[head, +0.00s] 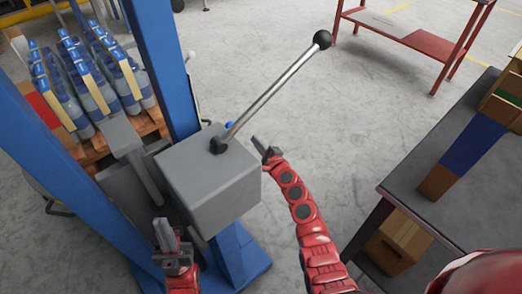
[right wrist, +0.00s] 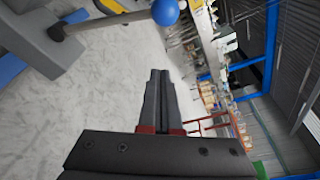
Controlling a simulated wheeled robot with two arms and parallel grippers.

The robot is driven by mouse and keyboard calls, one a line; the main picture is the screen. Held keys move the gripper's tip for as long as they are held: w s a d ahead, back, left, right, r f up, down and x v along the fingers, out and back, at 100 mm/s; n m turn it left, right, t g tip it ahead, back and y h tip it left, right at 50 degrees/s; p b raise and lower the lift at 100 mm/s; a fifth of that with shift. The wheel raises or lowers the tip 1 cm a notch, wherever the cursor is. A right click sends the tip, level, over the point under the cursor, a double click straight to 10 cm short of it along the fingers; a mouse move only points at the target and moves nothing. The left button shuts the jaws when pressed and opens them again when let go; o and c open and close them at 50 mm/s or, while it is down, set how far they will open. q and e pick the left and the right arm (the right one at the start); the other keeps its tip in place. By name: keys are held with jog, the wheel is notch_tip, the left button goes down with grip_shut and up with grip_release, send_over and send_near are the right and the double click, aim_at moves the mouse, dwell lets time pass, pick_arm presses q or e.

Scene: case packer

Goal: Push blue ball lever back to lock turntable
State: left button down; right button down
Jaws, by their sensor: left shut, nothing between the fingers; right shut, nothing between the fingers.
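The blue ball (head: 229,125) shows only as a small bit behind the grey box (head: 215,183) in the head view. In the right wrist view the blue ball (right wrist: 165,12) sits on the end of a grey rod (right wrist: 105,22), at the top of the picture. My right gripper (head: 262,146) is shut and empty beside the box's right edge, close to the blue ball; its fingers (right wrist: 159,75) point towards the ball but look apart from it. My left gripper (head: 163,230) is shut and empty at the lower left of the box. The turntable cannot be made out.
A long lever with a black ball (head: 322,40) rises from the box top. Blue posts (head: 160,55) stand at the left, with bottles (head: 75,85) on a pallet behind. A dark table (head: 440,190) with boxes is at right; a red table (head: 410,35) stands behind. Open floor lies between.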

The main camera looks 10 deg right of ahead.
jog(key=w+a+r, duration=0.1)
jog(key=w+a, duration=0.2)
jog(key=a, duration=0.2)
jog(key=shift+w+r+p, duration=0.2)
jog(key=shift+r+p, duration=0.05)
jog(key=shift+p, duration=0.2)
jog(key=s+a+r+n+t, duration=0.1)
jog(key=s+a+r+n, duration=0.1)
jog(key=s+a+n, duration=0.1)
jog(key=shift+s+a+n, duration=0.15)
jog(key=shift+a+n, duration=0.25)
jog(key=shift+a, duration=0.5)
